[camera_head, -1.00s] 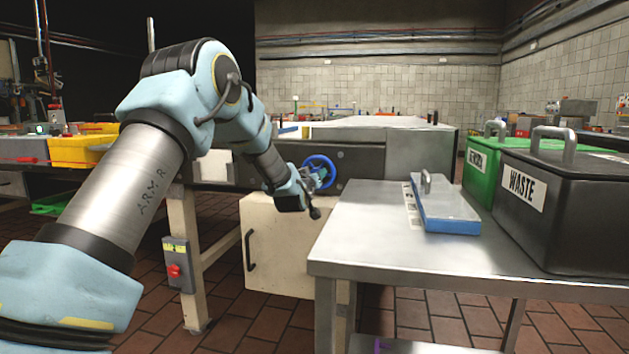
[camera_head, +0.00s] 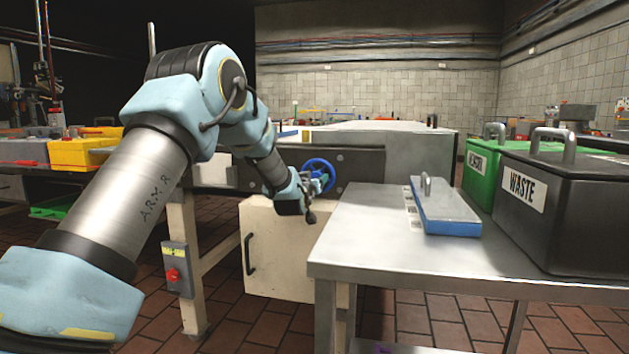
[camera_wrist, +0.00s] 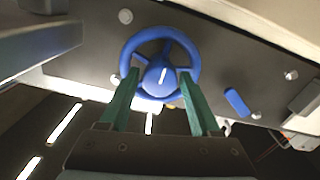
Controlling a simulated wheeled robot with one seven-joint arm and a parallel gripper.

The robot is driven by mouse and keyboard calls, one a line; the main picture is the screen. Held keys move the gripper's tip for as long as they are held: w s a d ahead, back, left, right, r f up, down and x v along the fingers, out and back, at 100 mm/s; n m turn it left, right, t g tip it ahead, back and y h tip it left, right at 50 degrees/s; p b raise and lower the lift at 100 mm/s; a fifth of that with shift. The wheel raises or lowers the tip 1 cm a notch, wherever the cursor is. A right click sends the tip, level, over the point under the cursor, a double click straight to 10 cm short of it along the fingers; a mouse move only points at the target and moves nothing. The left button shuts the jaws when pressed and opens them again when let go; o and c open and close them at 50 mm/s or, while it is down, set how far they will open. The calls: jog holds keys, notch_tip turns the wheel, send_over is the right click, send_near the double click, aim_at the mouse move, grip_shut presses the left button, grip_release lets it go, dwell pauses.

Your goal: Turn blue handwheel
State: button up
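The blue handwheel (camera_head: 333,172) sits on the dark front panel of the long machine in the head view. In the wrist view the handwheel (camera_wrist: 152,78) shows whole, with a round rim, spokes and a hub with a white mark. My gripper (camera_wrist: 159,78) is open, its two green fingers pointing at the wheel, one on each side of the hub. The fingertips overlap the lower part of the wheel in this view; I cannot tell whether they touch it. In the head view my gripper (camera_head: 312,182) is at the wheel and partly hides it.
A metal table (camera_head: 370,235) stands close on the right, bearing a blue-edged lid (camera_head: 445,208), a green bin (camera_head: 480,170) and a black WASTE bin (camera_head: 580,210). A cream cabinet (camera_head: 285,255) is below the wheel. A small blue handle (camera_wrist: 236,102) is right of the wheel.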

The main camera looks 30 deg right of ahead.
jog(key=shift+o, duration=1.1)
jog(key=shift+r, duration=0.1)
jog(key=v, duration=1)
jog(key=shift+s+a, duration=0.3)
notch_tip(320, 180, down, 4)
jog(key=w+m+t+h+p, duration=0.1)
jog(key=m+t+h+p, duration=0.1)
jog(key=m+h+p, duration=0.25)
jog(key=shift+m, duration=0.55)
jog(key=x, duration=1.1)
jog(key=shift+w+f, duration=0.15)
jog(key=shift+f, duration=0.2)
